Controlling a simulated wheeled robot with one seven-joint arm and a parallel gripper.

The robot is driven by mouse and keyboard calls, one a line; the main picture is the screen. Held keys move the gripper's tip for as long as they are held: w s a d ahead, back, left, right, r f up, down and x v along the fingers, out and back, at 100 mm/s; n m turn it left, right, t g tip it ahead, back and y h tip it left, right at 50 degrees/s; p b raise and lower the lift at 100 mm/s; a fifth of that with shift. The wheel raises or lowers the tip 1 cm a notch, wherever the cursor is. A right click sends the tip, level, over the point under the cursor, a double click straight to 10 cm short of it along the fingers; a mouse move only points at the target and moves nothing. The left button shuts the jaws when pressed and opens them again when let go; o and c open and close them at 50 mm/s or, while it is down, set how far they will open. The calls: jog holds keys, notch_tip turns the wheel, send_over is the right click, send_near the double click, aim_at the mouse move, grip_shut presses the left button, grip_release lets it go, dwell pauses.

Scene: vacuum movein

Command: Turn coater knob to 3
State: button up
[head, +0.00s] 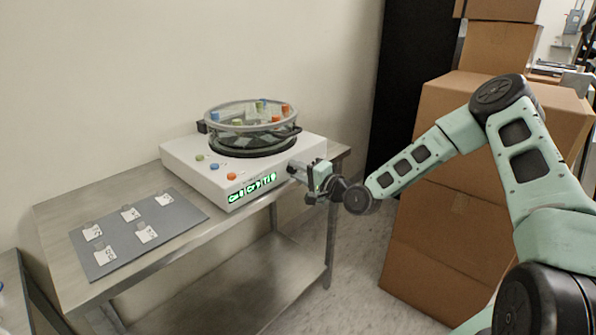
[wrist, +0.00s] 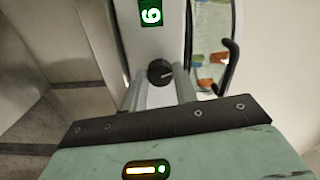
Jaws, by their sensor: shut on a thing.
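The coater (head: 180,155) is a white box with a round clear-walled bowl (head: 225,130) on top, standing on a metal table. Its black knob (wrist: 160,72) shows in the wrist view between my fingers, with a pale pointer mark. A green display above the knob in the wrist view (wrist: 151,13) shows a lit figure that looks like a 6 or 9, seen turned. My gripper (head: 292,170) is at the right end of the coater's front face, shut on the knob.
A grey mat (head: 110,255) with several white labelled pieces lies on the left of the metal table (head: 60,215). Stacked cardboard boxes (head: 425,240) stand right, close behind my arm.

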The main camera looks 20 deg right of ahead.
dwell(0.4)
jog(key=o, duration=1)
jog(key=shift+c, duration=0.2)
jog(key=v, duration=1.7)
jog(key=shift+s, duration=0.25)
